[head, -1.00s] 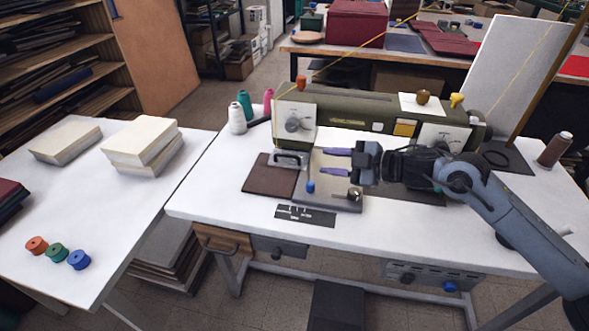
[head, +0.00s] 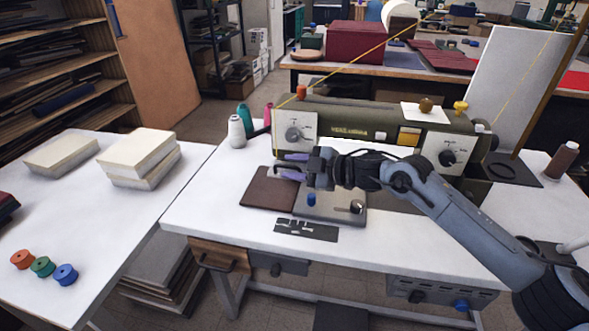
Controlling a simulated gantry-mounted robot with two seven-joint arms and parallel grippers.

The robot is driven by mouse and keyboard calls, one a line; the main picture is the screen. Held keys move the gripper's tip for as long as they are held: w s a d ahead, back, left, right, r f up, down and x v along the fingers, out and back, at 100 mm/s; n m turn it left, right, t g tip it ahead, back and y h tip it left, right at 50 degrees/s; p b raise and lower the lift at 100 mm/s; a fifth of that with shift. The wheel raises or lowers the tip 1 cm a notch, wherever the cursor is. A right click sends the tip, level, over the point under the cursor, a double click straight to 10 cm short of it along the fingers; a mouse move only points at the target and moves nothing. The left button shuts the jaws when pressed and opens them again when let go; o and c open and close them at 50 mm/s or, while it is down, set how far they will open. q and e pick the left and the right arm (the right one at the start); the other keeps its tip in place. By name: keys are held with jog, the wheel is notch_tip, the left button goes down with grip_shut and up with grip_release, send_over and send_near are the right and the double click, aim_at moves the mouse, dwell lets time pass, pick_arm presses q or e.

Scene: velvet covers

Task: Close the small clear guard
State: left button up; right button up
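The sewing machine (head: 380,125) is olive green with pale end panels and stands on the white table (head: 225,205). My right gripper (head: 283,164) is at the left end of the machine, below its left panel. Its two purple fingers point left with a narrow gap between them, and I see nothing clearly held. The small clear guard is at this spot, but the fingers cover most of it, so I cannot tell its position or whether they touch it. A blue knob (head: 311,200) stands on the grey metal plate (head: 332,212) just below the gripper. My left gripper is out of view.
A brown leather piece (head: 268,188) lies left of the plate, and a dark label strip (head: 306,230) lies in front. Thread cones (head: 236,132) stand behind to the left. A yellow thread crosses above the machine. The left table holds cream blocks (head: 138,152) and colored spools (head: 42,266).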

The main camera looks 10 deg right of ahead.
jog(key=shift+c, duration=0.5)
grip_shut()
